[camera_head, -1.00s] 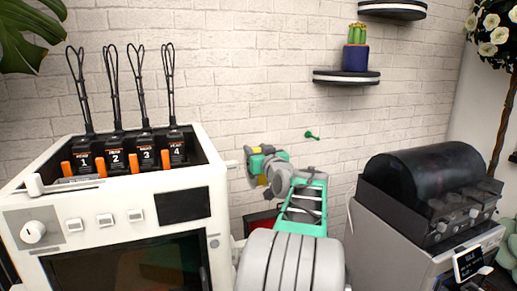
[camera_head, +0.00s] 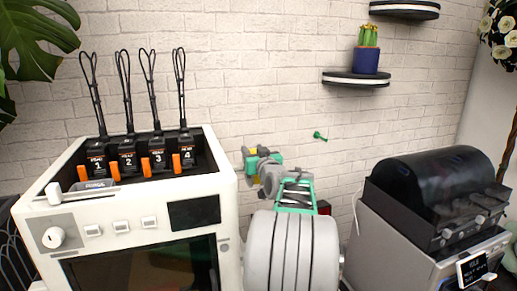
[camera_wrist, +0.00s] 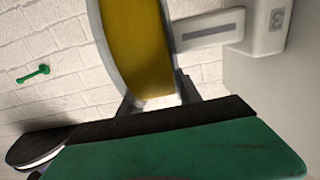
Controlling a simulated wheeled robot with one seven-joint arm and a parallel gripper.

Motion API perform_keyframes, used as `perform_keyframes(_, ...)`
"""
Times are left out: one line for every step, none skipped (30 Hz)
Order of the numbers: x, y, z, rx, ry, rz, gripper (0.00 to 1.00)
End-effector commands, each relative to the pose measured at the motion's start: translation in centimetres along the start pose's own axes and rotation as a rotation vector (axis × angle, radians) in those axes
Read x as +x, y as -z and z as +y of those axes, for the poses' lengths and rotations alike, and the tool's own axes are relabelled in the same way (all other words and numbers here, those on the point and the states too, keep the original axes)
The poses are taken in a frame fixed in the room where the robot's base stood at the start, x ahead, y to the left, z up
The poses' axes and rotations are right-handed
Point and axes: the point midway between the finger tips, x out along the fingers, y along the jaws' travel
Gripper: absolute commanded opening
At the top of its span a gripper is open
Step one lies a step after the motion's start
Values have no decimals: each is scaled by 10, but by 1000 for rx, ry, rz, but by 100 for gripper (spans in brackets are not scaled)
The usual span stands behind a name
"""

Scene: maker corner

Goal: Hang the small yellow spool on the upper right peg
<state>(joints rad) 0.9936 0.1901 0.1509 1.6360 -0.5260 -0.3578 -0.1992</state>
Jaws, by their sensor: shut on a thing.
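The small yellow spool (camera_wrist: 140,45) has a grey rim and fills the upper middle of the wrist view. My gripper (camera_wrist: 160,98) is shut on it, with dark fingers at its lower rim. In the head view, my gripper (camera_head: 262,166) holds the spool up in front of the brick wall, just right of the white machine. Only slivers of yellow (camera_head: 252,152) show there; my gripper hides the rest. One green peg (camera_head: 320,136) sticks out of the wall, right of and a little above my gripper, apart from the spool. The peg (camera_wrist: 35,74) is at the left in the wrist view.
A white machine (camera_head: 130,205) with several numbered black cartridges stands at left, close to my gripper. A grey machine with a dark drum lid (camera_head: 432,182) stands at right. A black shelf (camera_head: 356,78) with a cactus pot is above the peg. The wall around the peg is clear.

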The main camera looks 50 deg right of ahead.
Motion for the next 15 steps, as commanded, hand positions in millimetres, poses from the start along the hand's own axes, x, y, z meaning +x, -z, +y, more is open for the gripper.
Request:
perform_keyframes(0, 4, -4, -2, 1, 3, 0)
perform_keyframes(0, 4, -6, -1, 1, 3, 0)
perform_keyframes(0, 4, -9, -1, 1, 3, 0)
perform_keyframes(0, 4, -11, -1, 1, 3, 0)
perform_keyframes(0, 3, -14, -2, 2, 5, 0)
perform_keyframes(0, 1, -16, -3, 2, 5, 0)
perform_keyframes(0, 1, -18, -2, 1, 5, 0)
perform_keyframes(0, 1, -20, -2, 1, 5, 0)
perform_keyframes(0, 0, -23, -2, 1, 4, 0)
perform_keyframes(0, 0, -25, -1, 2, 4, 0)
perform_keyframes(0, 1, -28, -2, 2, 4, 0)
perform_keyframes(0, 1, -30, -2, 2, 5, 0)
perform_keyframes(0, 1, -32, -3, 1, 5, 0)
perform_keyframes(0, 1, -34, -3, 2, 4, 0)
perform_keyframes(0, 1, -37, -2, 2, 4, 0)
